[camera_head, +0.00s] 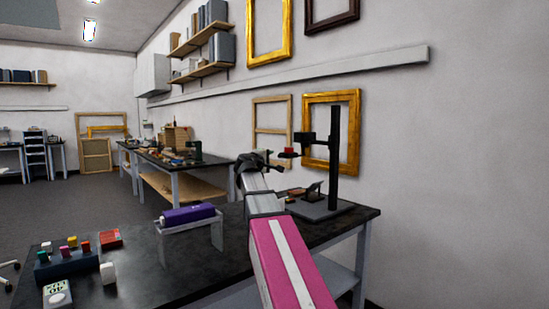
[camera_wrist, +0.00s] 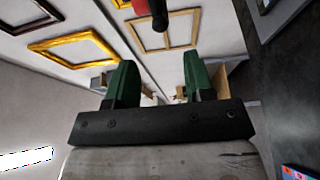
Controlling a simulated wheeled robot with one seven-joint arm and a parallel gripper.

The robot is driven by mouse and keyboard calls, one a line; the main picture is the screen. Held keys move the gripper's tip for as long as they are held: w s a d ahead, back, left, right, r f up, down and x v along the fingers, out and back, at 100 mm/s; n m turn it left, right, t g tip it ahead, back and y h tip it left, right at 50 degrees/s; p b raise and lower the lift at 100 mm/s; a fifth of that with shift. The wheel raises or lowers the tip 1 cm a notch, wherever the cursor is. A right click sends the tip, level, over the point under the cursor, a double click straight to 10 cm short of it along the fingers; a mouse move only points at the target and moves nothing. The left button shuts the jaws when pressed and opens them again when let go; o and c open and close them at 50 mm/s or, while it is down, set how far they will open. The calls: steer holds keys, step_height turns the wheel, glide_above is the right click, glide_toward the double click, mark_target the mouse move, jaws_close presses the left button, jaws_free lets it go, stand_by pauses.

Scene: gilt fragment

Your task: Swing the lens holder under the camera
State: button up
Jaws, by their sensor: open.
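A black camera stand (camera_head: 334,155) rises from a flat base at the back of the dark bench. A dark camera-like head (camera_head: 305,139) reaches left from its column. A small red part (camera_head: 289,153), which looks like the lens holder's knob or end, sits just left of the column, below the head. My gripper (camera_head: 264,160) is left of the red part and apart from it. In the wrist view my gripper (camera_wrist: 159,65) is open with nothing between its green fingers. A red and black piece (camera_wrist: 152,10) shows beyond the fingertips, at the top edge.
A purple roll (camera_head: 187,214) rests on a white stand on the bench. A block with coloured pegs (camera_head: 68,259), a red box (camera_head: 109,238) and a meter (camera_head: 57,293) lie at the front left. Gilt frames (camera_head: 331,130) hang behind the stand.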

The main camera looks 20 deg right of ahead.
mark_target(279, 156)
steer(key=x, duration=1)
jaws_close()
steer(key=shift+w+a, duration=0.1)
steer(key=shift+w, duration=0.05)
